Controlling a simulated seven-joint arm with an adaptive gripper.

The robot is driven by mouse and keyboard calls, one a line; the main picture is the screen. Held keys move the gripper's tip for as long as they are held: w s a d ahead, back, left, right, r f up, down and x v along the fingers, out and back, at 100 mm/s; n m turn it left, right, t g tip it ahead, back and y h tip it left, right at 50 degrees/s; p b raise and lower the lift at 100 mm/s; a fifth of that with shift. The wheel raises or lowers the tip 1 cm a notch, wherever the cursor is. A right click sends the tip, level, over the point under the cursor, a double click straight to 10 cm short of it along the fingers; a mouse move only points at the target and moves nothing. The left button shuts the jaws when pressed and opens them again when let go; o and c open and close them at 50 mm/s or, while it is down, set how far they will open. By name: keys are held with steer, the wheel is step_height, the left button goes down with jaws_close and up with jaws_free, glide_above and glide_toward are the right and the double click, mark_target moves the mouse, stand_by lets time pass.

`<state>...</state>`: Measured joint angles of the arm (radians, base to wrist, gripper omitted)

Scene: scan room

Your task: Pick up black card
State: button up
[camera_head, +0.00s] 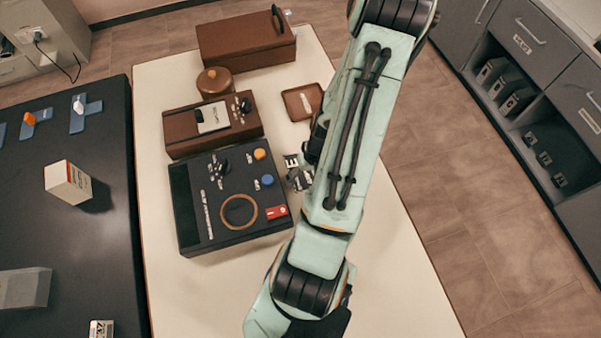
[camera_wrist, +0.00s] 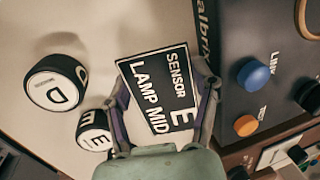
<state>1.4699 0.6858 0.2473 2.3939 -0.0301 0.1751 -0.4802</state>
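The black card (camera_wrist: 158,88) has a white border and white lettering reading "SENSOR", "LAMP MID" and a large "E". In the wrist view it lies at a tilt between the two fingers of my gripper (camera_wrist: 163,95). The fingers are spread, one at each side of the card. I cannot tell whether they touch it. In the head view my gripper (camera_head: 299,178) is low over the cream table, just right of the black panel, and the card is hard to make out there.
Two black-and-white lettered pieces, "D" (camera_wrist: 57,83) and "E" (camera_wrist: 95,130), stand left of the card. The black panel (camera_head: 187,210) with knobs is close on its right. A brown tray (camera_head: 303,101) and brown boxes (camera_head: 246,42) stand farther back. The front right table is clear.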

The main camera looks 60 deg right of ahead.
steer(key=c, duration=0.4)
steer(key=shift+o, duration=0.2)
